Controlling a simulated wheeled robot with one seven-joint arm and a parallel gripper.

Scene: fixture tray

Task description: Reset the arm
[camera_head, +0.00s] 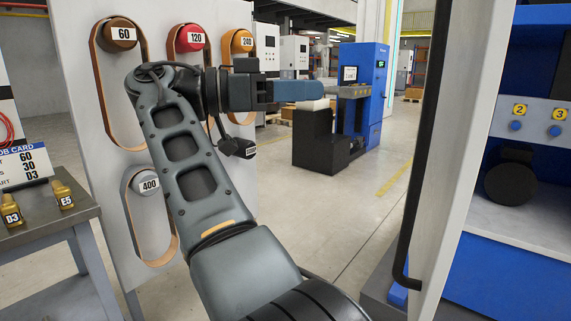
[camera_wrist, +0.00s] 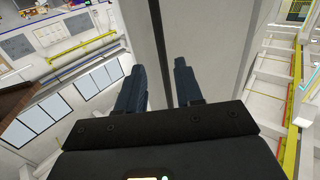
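My arm reaches up from the bottom of the head view and bends to the right at its top. My gripper (camera_head: 322,90) is held in the air, pointing right, in front of the open floor and a distant blue machine. In the wrist view, the two dark blue fingers of my gripper (camera_wrist: 160,66) stand apart with nothing between them. No object is held.
A pale panel (camera_head: 85,130) with hanging belts labelled 60, 120, 240 and 400 stands close behind my arm. A grey bench (camera_head: 70,215) with brass pieces D3 and E5 is at left. An open machine door (camera_head: 465,150) and blue machine (camera_head: 540,60) are at right.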

